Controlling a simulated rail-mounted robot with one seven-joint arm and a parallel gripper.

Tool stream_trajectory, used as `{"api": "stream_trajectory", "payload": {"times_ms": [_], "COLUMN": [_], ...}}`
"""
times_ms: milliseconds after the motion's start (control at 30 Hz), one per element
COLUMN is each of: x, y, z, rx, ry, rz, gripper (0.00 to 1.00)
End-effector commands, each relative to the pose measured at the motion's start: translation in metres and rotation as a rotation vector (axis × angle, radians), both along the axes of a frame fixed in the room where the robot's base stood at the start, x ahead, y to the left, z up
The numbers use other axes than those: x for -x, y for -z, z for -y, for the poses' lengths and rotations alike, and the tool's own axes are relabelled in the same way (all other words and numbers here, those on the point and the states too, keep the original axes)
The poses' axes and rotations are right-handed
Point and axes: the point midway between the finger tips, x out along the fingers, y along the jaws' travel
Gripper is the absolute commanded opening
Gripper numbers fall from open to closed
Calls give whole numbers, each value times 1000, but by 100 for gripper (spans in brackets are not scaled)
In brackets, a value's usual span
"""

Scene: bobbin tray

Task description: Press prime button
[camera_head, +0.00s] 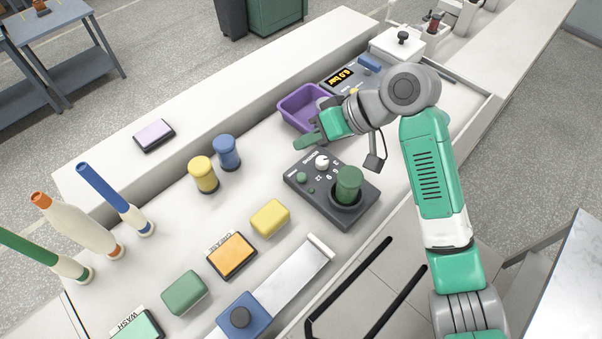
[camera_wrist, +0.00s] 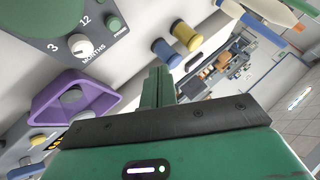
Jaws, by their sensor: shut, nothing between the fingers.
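The dark control panel (camera_head: 322,205) sits mid-table. It bears a white dial knob (camera_head: 322,162), a large green cylinder (camera_head: 348,184) in a round socket, and small green buttons. One green button (camera_head: 301,177) is at its left side. In the wrist view a green button (camera_wrist: 115,23) with small lettering, seemingly PRIME, sits beside the white knob (camera_wrist: 80,46) marked MONTHS. My gripper (camera_head: 299,144) is shut and empty, its fingers pointing left, above and beyond the panel, apart from it. In the wrist view its fingers (camera_wrist: 157,74) point away from the panel.
A purple bin (camera_head: 297,120) stands close behind my gripper. A yellow bobbin (camera_head: 203,175) and a blue bobbin (camera_head: 227,152) stand left of the panel. A yellow block (camera_head: 270,217) and an orange pad (camera_head: 231,255) lie nearer. A display box (camera_head: 345,77) is at the back.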

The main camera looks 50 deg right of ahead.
Motion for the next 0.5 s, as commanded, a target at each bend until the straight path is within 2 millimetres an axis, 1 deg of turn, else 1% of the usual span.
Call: {"api": "stream_trajectory", "payload": {"times_ms": [133, 200, 400, 500], "x": [1, 1, 1, 0], "y": [16, 30, 62, 73], "z": [0, 0, 1, 0], "rx": [-1, 0, 0, -2], "ry": [1, 1, 1, 1], "rz": [-1, -2, -1, 0], "gripper": [0, 0, 0, 0]}}
